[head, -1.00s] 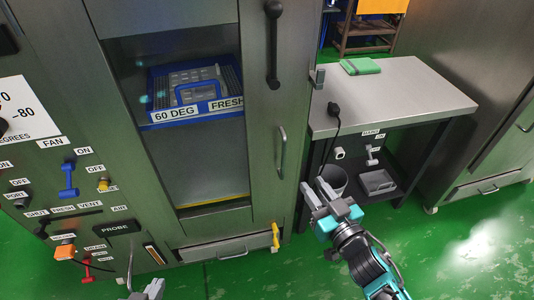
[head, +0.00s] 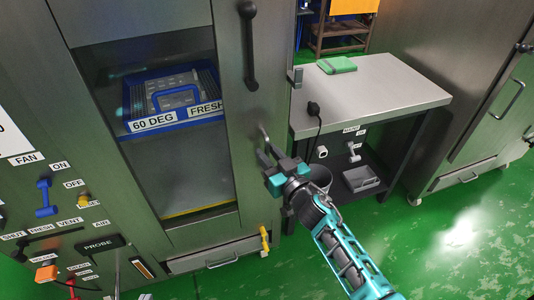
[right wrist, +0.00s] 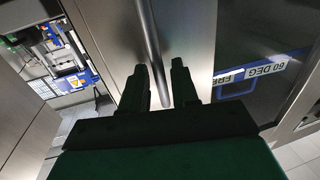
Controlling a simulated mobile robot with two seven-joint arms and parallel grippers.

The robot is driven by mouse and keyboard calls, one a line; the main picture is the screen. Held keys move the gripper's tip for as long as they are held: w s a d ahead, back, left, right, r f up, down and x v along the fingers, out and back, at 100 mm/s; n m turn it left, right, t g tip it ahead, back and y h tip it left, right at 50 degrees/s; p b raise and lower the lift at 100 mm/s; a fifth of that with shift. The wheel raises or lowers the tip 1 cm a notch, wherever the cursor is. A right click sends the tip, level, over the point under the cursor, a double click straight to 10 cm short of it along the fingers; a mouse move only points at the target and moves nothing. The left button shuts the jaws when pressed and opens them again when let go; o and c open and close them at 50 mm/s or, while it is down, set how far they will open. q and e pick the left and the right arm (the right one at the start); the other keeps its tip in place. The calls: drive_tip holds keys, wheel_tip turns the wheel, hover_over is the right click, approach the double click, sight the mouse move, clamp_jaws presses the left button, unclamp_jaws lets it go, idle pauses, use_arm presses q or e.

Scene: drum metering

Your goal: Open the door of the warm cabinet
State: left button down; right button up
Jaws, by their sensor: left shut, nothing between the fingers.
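The warm cabinet (head: 160,32) stands at the left of the head view, its windowed door (head: 236,150) shut. A slim metal pull handle (head: 263,133) is on the door's right side, its lower part hidden by my right gripper (head: 268,156). In the right wrist view the bar handle (right wrist: 149,35) runs down between the two fingers of my right gripper (right wrist: 158,82), which are apart; I cannot tell whether they touch it. A dark lever handle (head: 248,50) sits higher on the door. Only the tip of my left gripper (head: 144,296) shows at the bottom edge, shut and empty.
Behind the window is a blue tray (head: 180,120) labelled 60 DEG and FRESH. A control panel with a blue lever (head: 45,200) is at left. A bench (head: 400,95) stands right of the cabinet. Green floor (head: 450,240) lies open in front.

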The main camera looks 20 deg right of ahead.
drive_tip(key=shift+w+a, duration=0.15)
drive_tip(key=shift+w, duration=0.35)
clamp_jaws()
